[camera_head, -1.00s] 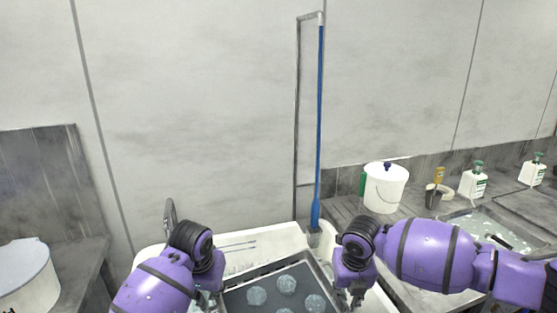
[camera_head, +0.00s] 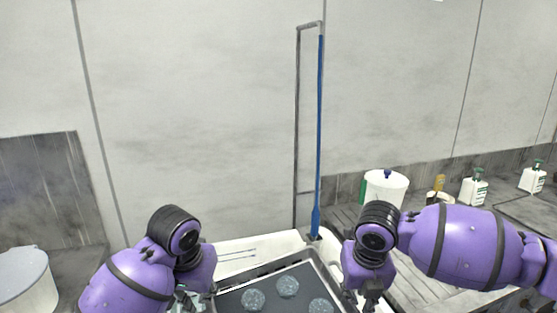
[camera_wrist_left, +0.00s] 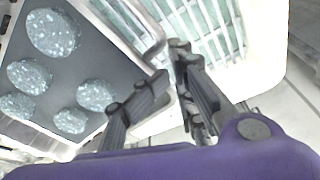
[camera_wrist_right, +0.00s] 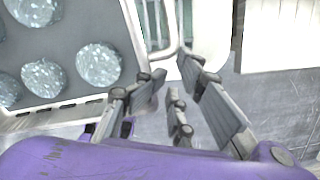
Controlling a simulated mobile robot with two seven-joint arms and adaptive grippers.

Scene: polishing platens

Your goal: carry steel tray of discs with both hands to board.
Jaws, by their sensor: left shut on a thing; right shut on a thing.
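The steel tray (camera_head: 306,275), with a dark inside and several speckled grey-green discs (camera_head: 288,286), is at the bottom centre of the head view, its near part cut off. My left gripper (camera_head: 190,301) is shut at the tray's left side, and my right gripper (camera_head: 368,301) is shut at its right side. The tray's corner and discs also show in the left wrist view (camera_wrist_left: 100,62) and the right wrist view (camera_wrist_right: 62,62). In both wrist views the fingers meet at the tray's edge; the exact contact is partly hidden. I cannot clearly identify the board.
A white ribbed surface (camera_head: 236,248) lies behind and below the tray. A blue-handled pole (camera_head: 318,150) stands beyond it. A round white container (camera_head: 26,285) is at far left.

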